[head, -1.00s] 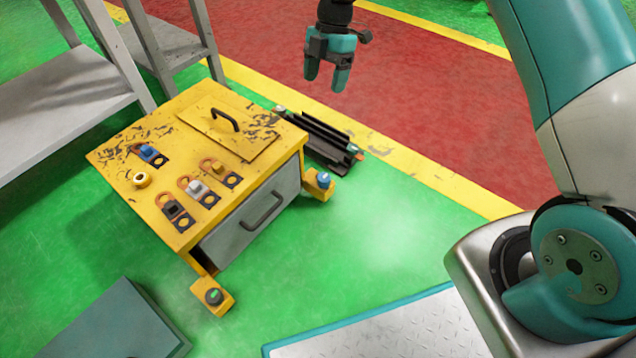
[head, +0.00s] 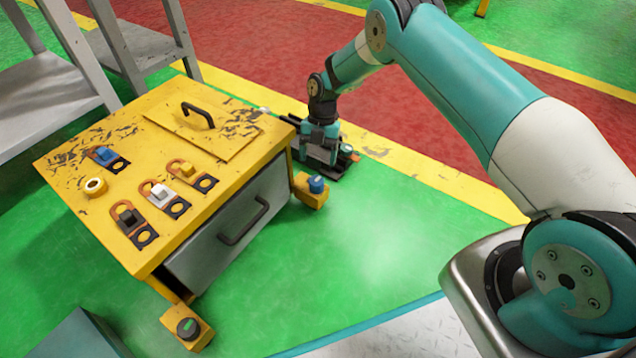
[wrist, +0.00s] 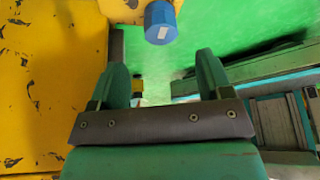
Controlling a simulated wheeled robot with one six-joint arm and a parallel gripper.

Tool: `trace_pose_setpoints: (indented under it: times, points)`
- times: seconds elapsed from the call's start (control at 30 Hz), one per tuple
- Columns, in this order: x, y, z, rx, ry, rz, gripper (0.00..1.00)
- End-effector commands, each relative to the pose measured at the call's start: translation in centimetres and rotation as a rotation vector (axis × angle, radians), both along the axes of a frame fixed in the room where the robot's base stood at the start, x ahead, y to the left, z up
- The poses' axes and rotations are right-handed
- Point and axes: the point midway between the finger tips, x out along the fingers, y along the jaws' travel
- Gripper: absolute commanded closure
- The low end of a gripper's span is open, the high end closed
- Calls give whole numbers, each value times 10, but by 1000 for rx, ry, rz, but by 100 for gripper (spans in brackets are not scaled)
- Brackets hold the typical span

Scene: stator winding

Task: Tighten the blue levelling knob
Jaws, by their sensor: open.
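The blue levelling knob (head: 316,184) sits on a yellow foot bracket at the right corner of the yellow cabinet (head: 115,220). It also shows in the wrist view (wrist: 161,22) at the top, with a pale mark on its side. My gripper (head: 322,150) is behind the knob in the head view, beside the cabinet's far right corner. In the wrist view its two fingers (wrist: 160,75) are spread apart with nothing between them. The knob lies beyond the fingertips, apart from them.
The cabinet top carries several switches, a yellow ring (head: 95,186) and a black handle (head: 198,115). The drawer (head: 228,230) faces front. A dark-knobbed foot (head: 188,328) is at the near corner. Dark metal bars (head: 345,155) lie by my gripper. Green floor right of the knob is clear.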

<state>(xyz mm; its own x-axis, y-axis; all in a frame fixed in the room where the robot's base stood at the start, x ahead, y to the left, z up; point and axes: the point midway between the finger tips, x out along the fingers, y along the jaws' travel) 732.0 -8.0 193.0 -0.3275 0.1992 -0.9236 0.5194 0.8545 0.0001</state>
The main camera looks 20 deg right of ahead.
Motion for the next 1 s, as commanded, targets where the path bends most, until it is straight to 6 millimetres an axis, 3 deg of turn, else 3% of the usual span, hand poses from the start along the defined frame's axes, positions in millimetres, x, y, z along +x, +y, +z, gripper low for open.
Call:
trace_pose_setpoints:
  times: [0.03, 0.1, 0.3, 0.73, 0.77, 0.97, 1.0]
  points:
    - [-4, 2, -16, 0, 1, 0, 28]
    - [-9, 5, -30, -1, 2, -1, 28]
    - [-18, 11, -55, -1, 0, -2, 28]
    - [-22, 12, -62, -1, -1, -3, 28]
    - [-22, 12, -62, -1, -1, -3, 30]
    - [-22, 12, -62, -1, -1, -3, 76]
    - [-22, 12, -62, 0, -1, -4, 77]
